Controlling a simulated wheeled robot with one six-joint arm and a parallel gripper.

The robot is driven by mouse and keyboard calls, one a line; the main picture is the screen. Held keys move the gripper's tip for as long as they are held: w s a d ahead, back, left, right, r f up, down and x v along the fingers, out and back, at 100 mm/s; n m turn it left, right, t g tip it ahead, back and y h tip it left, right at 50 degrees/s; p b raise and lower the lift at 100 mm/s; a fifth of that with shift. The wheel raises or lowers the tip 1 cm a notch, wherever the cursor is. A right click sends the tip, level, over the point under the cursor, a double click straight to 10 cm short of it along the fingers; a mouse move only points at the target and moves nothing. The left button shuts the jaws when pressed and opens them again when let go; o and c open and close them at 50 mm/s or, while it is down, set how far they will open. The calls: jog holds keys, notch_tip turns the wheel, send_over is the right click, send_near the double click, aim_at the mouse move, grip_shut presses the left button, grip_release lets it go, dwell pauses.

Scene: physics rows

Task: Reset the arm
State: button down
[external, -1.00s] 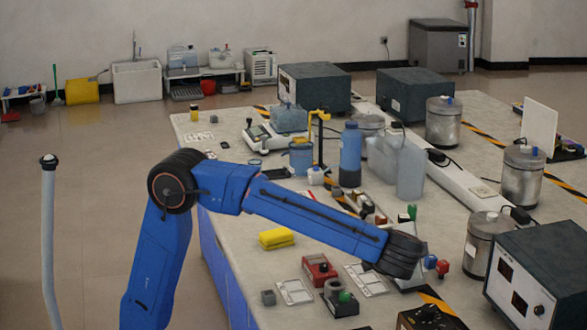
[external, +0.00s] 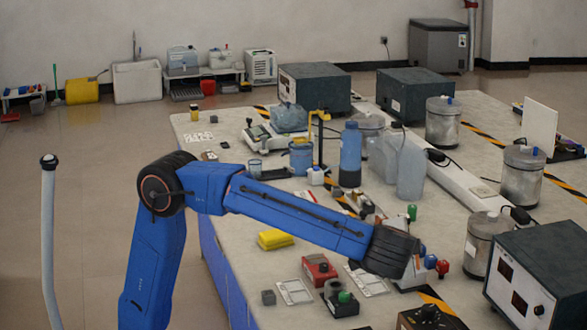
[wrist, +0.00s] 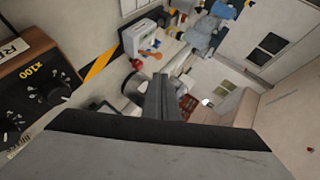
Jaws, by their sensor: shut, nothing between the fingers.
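My blue arm (external: 300,218) reaches from the lower left over the workbench, with its dark wrist end (external: 390,250) above the bench's near part. In the wrist view my gripper (wrist: 160,80) points away from the camera, its grey fingers together with nothing between them. In the external view the fingers are hidden behind the wrist or too small to make out.
The bench (external: 240,220) holds a yellow sponge (external: 275,239), a red switch box (external: 319,268), a blue bottle (external: 350,155) and metal canisters (external: 522,174). A dark instrument box (external: 545,275) stands at right. The floor (external: 90,200) at left is mostly clear.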

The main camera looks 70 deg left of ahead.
jog(key=s+a+f+g+h, duration=0.1)
jog(key=s+a+f+h, duration=0.15)
jog(key=s+a, duration=0.55)
jog(key=s+a+f+g+h, duration=0.1)
jog(key=s+a+f+h, duration=0.3)
jog(key=a, duration=0.8)
jog(key=s+a+f+h, duration=0.1)
jog(key=s+a+f, duration=0.1)
jog(key=s, duration=0.5)
jog(key=s+a+f+n+t+h, duration=0.1)
jog(key=s+f, duration=0.3)
jog(key=s, duration=0.4)
jog(key=s+a+f+t+h, duration=0.1)
jog(key=s+a+f+h, duration=0.1)
jog(key=s, duration=0.5)
jog(key=shift+s+a+f+n, duration=0.2)
jog(key=shift+a+f, duration=0.1)
jog(key=shift+a, duration=0.15)
jog(key=shift+s+a+f+n, duration=0.1)
jog(key=shift+a+f+n, duration=0.15)
jog(key=shift+a, duration=0.15)
jog(key=s+a+f+n+g, duration=0.2)
jog(key=s+f+g, duration=0.1)
jog(key=f, duration=0.5)
jog(key=shift+s, duration=0.65)
